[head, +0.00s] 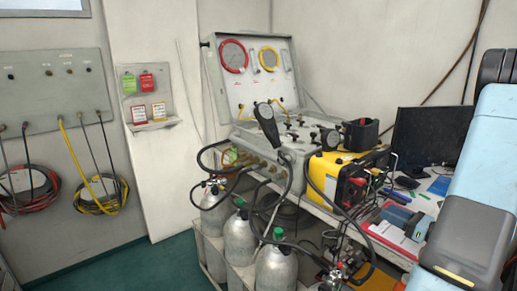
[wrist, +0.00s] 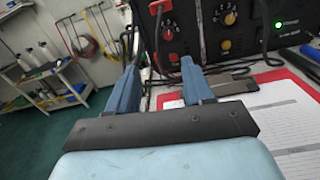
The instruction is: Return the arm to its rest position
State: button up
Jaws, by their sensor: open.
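My gripper (wrist: 159,63) shows in the wrist view with its two blue fingers spread apart and nothing between them. Its fingers also show at the lower right of the head view (head: 407,221), over the desk beside a red-edged clipboard (head: 392,238). My light blue arm fills the right edge of the head view and hides part of the desk and monitor. In the wrist view the clipboard (wrist: 285,118) with its printed sheet lies under and to the right of the fingers. Whether the fingers touch anything cannot be told.
A black panel with knobs (wrist: 215,30) stands beyond the fingers. The head view shows a monitor (head: 425,137), a yellow case (head: 340,175), an open air panel (head: 255,75) and grey cylinders (head: 240,238) with hoses. The green floor (head: 150,265) at left is clear.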

jog(key=s+a+r+n+g, duration=0.2)
jog(key=a+r+n+g, duration=0.25)
jog(key=a, duration=0.25)
jog(key=s+a+r+n+g+y, duration=0.1)
jog(key=s+a+r+n+g, duration=0.2)
jog(key=a+n, duration=0.35)
jog(key=s+a+r+n+g, duration=0.1)
jog(key=a+r+n+g, duration=0.35)
jog(key=a, duration=0.35)
jog(key=s+a+r+n+t+h, duration=0.2)
jog(key=s+r+n+h, duration=0.8)
jog(key=n, duration=0.5)
jog(key=shift+s+a+r+t+h, duration=0.35)
jog(key=shift+s+a+h, duration=0.2)
jog(key=shift+s, duration=0.4)
